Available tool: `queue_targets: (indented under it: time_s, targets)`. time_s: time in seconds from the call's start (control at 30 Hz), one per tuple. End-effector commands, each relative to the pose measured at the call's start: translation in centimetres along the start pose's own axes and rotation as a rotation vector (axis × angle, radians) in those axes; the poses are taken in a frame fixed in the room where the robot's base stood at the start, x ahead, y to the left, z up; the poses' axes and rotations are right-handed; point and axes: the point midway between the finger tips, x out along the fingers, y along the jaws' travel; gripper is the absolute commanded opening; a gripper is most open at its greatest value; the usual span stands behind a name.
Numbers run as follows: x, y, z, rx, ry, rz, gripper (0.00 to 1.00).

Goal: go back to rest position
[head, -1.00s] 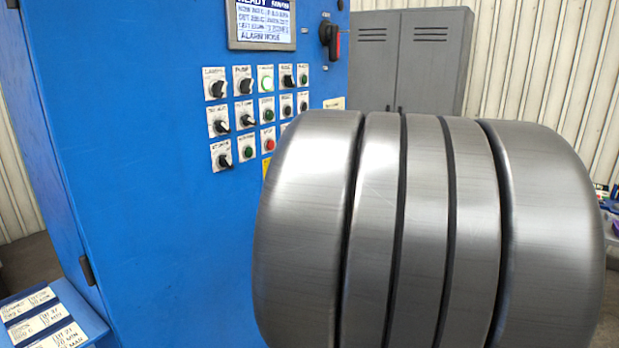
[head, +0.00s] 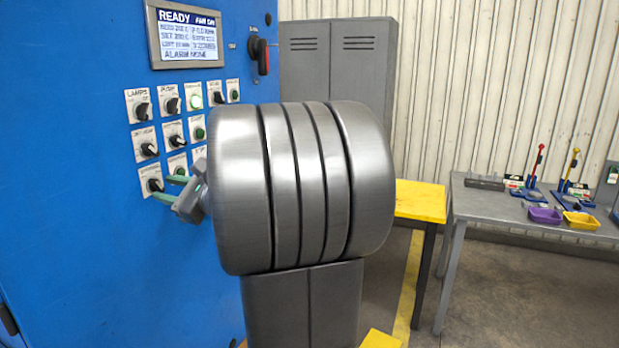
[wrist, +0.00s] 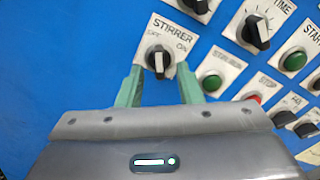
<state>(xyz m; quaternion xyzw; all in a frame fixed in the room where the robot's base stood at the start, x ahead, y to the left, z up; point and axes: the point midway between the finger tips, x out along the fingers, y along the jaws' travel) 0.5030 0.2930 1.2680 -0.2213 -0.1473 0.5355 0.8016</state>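My gripper (head: 171,188) shows at the left of my grey arm in the head view, close to the blue cabinet (head: 70,170). In the wrist view its two green fingers (wrist: 158,69) are apart with nothing held between them. The black STIRRER knob (wrist: 158,60) on its white OFF/ON plate lies just beyond the fingertips. I cannot tell the exact gap to it. In the head view my arm hides part of the lower right of the panel.
The cabinet's display (head: 187,33) reads READY and ALARM NONE. A grey locker (head: 335,70) stands behind my arm.

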Motion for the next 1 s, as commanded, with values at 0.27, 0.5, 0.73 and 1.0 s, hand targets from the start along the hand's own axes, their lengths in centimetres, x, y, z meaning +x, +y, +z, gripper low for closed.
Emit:
queue_targets:
  time_s: [0.27,0.5,0.73,1.0]
  targets:
    - [1.4,0.0,0.1,0.006,0.0,-0.001,0.33]
    - [1.4,0.0,0.0,0.008,-0.001,0.0,0.33]
    - [0.3,0.0,-0.1,-0.001,0.0,-0.001,0.33]
    - [-4.4,0.0,-0.2,-0.002,0.001,-0.004,0.33]
